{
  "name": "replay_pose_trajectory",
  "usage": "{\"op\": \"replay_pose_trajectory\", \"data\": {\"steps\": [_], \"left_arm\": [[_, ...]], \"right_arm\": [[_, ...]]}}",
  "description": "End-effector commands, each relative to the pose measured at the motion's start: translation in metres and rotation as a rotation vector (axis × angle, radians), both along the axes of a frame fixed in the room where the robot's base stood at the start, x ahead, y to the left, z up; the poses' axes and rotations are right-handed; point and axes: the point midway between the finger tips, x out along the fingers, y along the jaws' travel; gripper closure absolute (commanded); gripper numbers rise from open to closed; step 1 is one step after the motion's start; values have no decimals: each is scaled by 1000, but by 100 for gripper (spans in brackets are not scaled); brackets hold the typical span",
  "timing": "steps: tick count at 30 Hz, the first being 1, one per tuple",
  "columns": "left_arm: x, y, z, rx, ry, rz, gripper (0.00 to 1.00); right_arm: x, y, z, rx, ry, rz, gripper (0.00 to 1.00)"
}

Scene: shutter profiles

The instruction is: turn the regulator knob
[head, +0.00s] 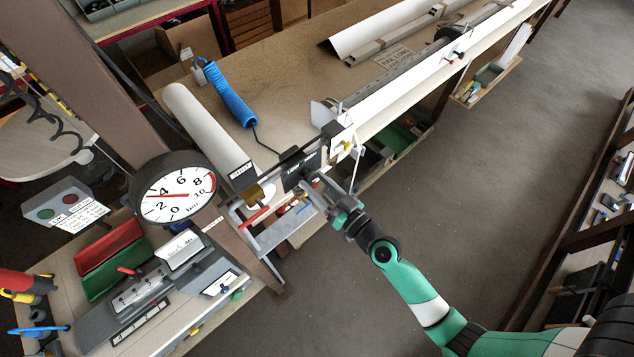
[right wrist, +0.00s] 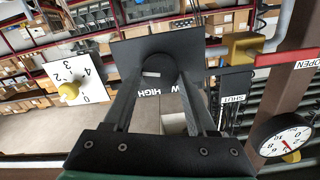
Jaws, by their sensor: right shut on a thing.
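The regulator knob (right wrist: 160,78) is black and round, in front of a dark plate (right wrist: 128,52) whose white lettering ends in "HIGH". My right gripper (right wrist: 166,72) has its two dark fingers on either side of the knob and is shut on it. In the head view my right gripper (head: 322,190) reaches the dark regulator unit (head: 300,171) from the lower right; the knob itself is hidden there. A round white gauge (head: 177,194) with a red needle stands left of it; the needle lies near 4. My left gripper is not in view.
A brass-coloured valve part (head: 254,193) with a red lever sits left of the regulator. A yellow knob on a numbered white plate (right wrist: 88,78) is beside the dark plate. A blue coiled hose (head: 232,97) lies on the bench. The floor (head: 480,180) right of the bench is clear.

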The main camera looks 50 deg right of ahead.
Motion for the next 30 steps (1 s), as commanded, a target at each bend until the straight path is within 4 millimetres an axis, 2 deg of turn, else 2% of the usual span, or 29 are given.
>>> {"op": "replay_pose_trajectory", "data": {"steps": [1, 2, 3, 14, 20, 30], "left_arm": [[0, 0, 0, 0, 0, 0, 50], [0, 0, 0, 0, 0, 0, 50], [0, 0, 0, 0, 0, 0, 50], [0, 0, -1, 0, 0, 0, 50], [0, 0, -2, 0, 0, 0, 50], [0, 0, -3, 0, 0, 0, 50]], "right_arm": [[0, 0, 0, 0, 0, 0, 92], [0, 0, 0, 0, 0, 0, 97], [0, 0, 0, 0, 0, 0, 98], [0, 0, 0, 64, -8, 0, 98], [0, -1, 0, 186, -23, 0, 98], [0, -2, -1, 492, -61, 0, 98]]}}
